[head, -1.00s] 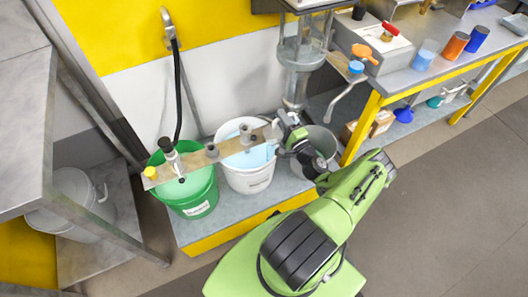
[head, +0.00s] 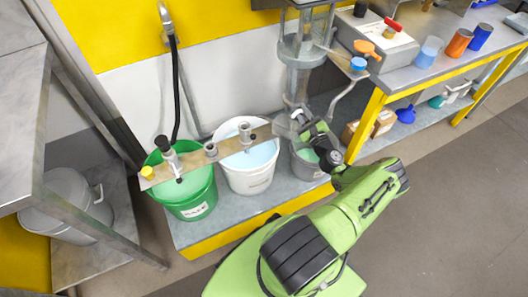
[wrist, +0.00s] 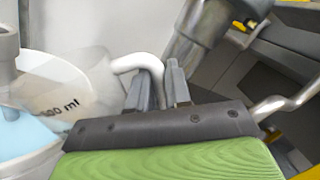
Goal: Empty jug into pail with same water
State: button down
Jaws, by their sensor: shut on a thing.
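My gripper (head: 299,127) is shut on the handle of a clear jug (head: 284,126). In the wrist view the white handle (wrist: 148,65) sits between my fingers (wrist: 160,88), and the jug (wrist: 68,88) with its ml marking is at left. The jug is above the area between the white pail and the grey pail; its contents are unclear. The green pail (head: 190,205) at left holds pale green liquid. The white pail (head: 250,183) in the middle holds pale blue water. The grey pail (head: 303,166) at right is partly hidden by my arm; greenish liquid shows inside it.
A board with fittings (head: 215,153) spans over the green and white pails. A steel column (head: 302,60) and bent pipe (head: 347,100) stand behind the grey pail. A bench (head: 400,80) with cups is at right, a steel table (head: 22,110) at left.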

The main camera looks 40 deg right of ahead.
jog(key=s+d+f+m+g, duration=0.1)
jog(key=d+f+m, duration=0.5)
jog(key=f, duration=0.4)
jog(key=shift+d+m+g, duration=0.25)
jog(key=shift+m+g, duration=0.05)
jog(key=shift+m, duration=0.6)
